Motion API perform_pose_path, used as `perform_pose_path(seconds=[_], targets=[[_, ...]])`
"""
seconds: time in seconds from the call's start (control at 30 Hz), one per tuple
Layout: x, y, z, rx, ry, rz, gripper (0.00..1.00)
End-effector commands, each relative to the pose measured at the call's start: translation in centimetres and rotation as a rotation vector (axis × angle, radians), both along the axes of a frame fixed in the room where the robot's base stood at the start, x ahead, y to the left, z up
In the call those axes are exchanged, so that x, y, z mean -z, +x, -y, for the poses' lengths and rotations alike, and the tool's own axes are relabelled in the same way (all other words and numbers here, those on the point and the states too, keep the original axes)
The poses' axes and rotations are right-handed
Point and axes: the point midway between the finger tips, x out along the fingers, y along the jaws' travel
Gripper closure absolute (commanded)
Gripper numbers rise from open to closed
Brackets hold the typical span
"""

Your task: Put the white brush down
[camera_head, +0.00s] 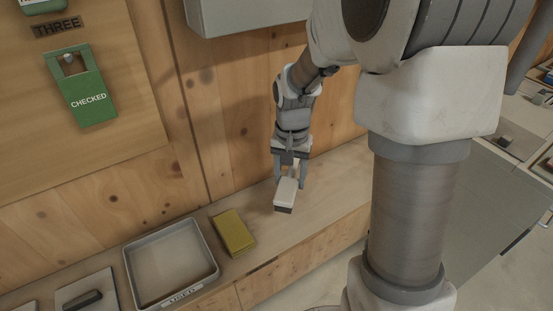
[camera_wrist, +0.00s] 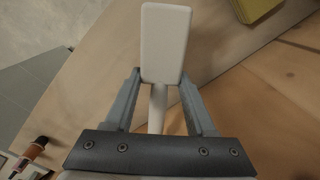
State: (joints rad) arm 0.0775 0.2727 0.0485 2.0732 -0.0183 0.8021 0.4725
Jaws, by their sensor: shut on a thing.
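The white brush (camera_head: 286,194) has a pale block-shaped head with a dark underside and a thin white handle. In the wrist view, its head (camera_wrist: 165,45) points away from me and the handle runs back between my fingers. My gripper (camera_head: 289,172) is shut on the brush, with the fingers on either side near where the handle meets the head. The brush is over the right part of the wooden bench top (camera_head: 335,185). I cannot tell whether its underside touches the bench.
A yellow block (camera_head: 233,232) lies left of the brush, and a grey tray labelled USED (camera_head: 216,268) is further left. A dark-handled item (camera_head: 83,300) lies at the far left. The bench around the brush is bare. A wooden wall stands behind, with a grey box (camera_head: 240,15) above.

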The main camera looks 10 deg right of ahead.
Motion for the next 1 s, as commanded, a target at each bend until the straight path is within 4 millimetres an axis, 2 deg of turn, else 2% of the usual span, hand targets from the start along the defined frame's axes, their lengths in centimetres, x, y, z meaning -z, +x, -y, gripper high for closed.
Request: perform_pose_path(seconds=[0.1,0.23,0.4,0.5,0.9,0.93,1.0], targets=[[0.6,1.0,0.1,0.0,0.0,0.0,1.0],[1.2,1.3,0.1,0.0,0.0,-0.001,1.0],[3.8,1.2,0.1,-0.001,0.0,-0.004,1.0],[4.7,1.3,0.1,-0.001,0.0,-0.001,1.0],[5.2,1.3,0.1,0.0,0.0,0.001,1.0],[5.2,1.3,0.1,0.0,0.0,0.001,0.41],[5.1,1.3,0.1,0.0,0.0,0.001,0.28]])
